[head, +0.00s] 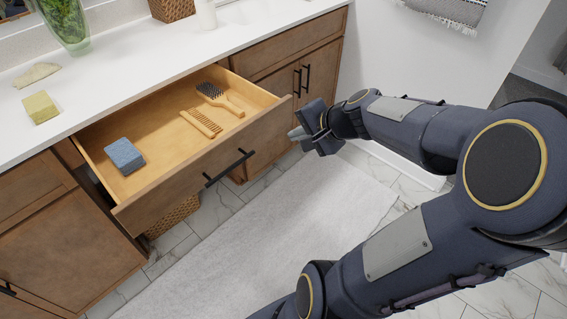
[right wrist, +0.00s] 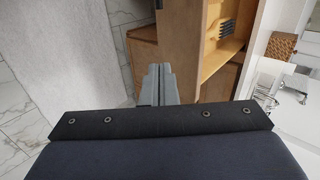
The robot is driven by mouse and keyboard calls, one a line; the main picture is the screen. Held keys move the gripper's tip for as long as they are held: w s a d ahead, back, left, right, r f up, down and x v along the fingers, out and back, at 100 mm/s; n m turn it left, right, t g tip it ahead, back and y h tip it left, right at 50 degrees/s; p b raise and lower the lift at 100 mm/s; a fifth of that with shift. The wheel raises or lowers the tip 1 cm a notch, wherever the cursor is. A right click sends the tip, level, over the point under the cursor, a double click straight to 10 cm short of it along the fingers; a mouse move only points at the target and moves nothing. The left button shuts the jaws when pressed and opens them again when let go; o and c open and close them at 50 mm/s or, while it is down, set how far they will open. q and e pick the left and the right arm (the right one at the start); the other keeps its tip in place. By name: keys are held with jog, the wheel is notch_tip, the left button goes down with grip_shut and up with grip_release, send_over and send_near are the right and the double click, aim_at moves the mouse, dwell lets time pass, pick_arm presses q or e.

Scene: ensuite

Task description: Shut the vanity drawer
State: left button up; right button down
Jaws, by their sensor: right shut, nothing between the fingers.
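The vanity drawer (head: 205,165) is pulled far out of the wooden vanity in the head view. Its front has a dark bar handle (head: 229,169). Inside lie a blue block (head: 125,156), a wooden comb (head: 201,123) and a hairbrush (head: 219,98). My right gripper (head: 293,133) is shut and empty, just off the right end of the drawer front. I cannot tell whether it touches. In the right wrist view the shut fingers (right wrist: 159,84) point toward the drawer (right wrist: 215,45). My left gripper is not in view.
The white countertop (head: 150,75) holds a yellow block (head: 41,107), a beige soap-like piece (head: 37,75) and a glass vase (head: 66,25). A woven basket (head: 174,218) sits below the drawer. A pale rug (head: 270,240) covers the floor in front.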

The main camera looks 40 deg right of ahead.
jog(key=b, duration=0.2)
send_near(260, 135)
jog(key=x, duration=0.5)
jog(key=shift+s+f, duration=0.1)
jog(key=shift+f, duration=0.25)
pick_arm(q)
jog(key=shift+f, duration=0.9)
pick_arm(e)
jog(key=shift+w+a, duration=0.1)
jog(key=shift+w, duration=0.35)
